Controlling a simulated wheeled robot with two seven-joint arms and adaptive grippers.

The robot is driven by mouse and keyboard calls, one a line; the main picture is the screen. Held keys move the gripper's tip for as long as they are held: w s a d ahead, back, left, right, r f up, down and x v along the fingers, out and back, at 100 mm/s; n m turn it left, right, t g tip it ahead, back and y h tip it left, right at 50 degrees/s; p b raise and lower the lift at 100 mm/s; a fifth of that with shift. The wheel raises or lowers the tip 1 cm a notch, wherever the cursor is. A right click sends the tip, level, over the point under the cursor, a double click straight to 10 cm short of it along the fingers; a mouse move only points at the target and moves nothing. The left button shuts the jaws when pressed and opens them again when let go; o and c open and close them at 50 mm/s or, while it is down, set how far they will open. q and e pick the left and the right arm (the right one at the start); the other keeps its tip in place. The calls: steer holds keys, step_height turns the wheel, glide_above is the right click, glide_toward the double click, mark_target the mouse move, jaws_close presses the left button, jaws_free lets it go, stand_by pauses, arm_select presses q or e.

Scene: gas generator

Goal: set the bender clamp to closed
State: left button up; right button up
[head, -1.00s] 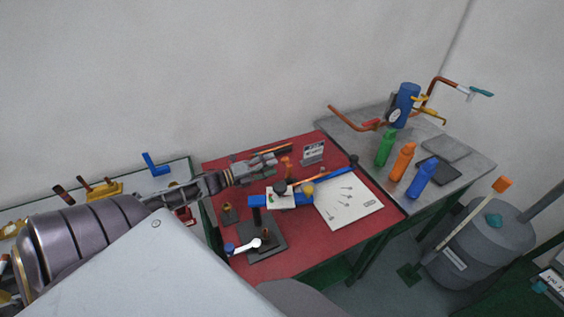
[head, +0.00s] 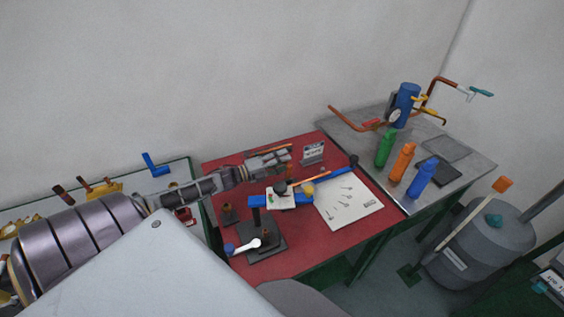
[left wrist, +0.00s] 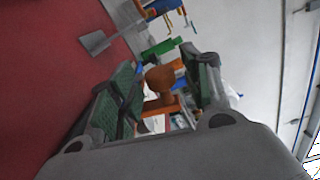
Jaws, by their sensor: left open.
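The pipe bender stands on the red-topped table (head: 300,240). My left gripper (head: 287,157) is above the table, just behind the bender, reaching in from the left. In the left wrist view an orange upright part with a rounded knob (left wrist: 160,78), probably the bender clamp, stands between the open green-padded fingers (left wrist: 162,88). I cannot tell whether either finger touches it. In the head view the gripper hides most of this part. My right gripper is not in view.
A white sheet with small marks (head: 348,203) lies right of the bender. Green (head: 384,148), orange (head: 402,163) and blue (head: 420,180) bottles stand on the grey table (head: 455,145).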

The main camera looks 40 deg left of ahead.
mark_target(288, 168)
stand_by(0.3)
arm_select(q)
jaws_close()
steer(key=shift+d, duration=0.15)
stand_by(0.3)
steer(key=shift+s+d+r+m, duration=0.1)
steer(key=shift+s+d+m, duration=0.4)
steer(key=shift+m, duration=0.7)
steer(key=shift+s+d+m, duration=0.15)
steer(key=shift+d+m, duration=0.6)
steer(key=shift+m, duration=0.45)
steer(key=shift+s+d+r+m, duration=0.1)
steer(key=shift+s+d+m, duration=0.4)
steer(key=shift+m, duration=0.7)
steer(key=shift+w+d, duration=0.1)
steer(key=shift+w, duration=0.05)
jaws_free()
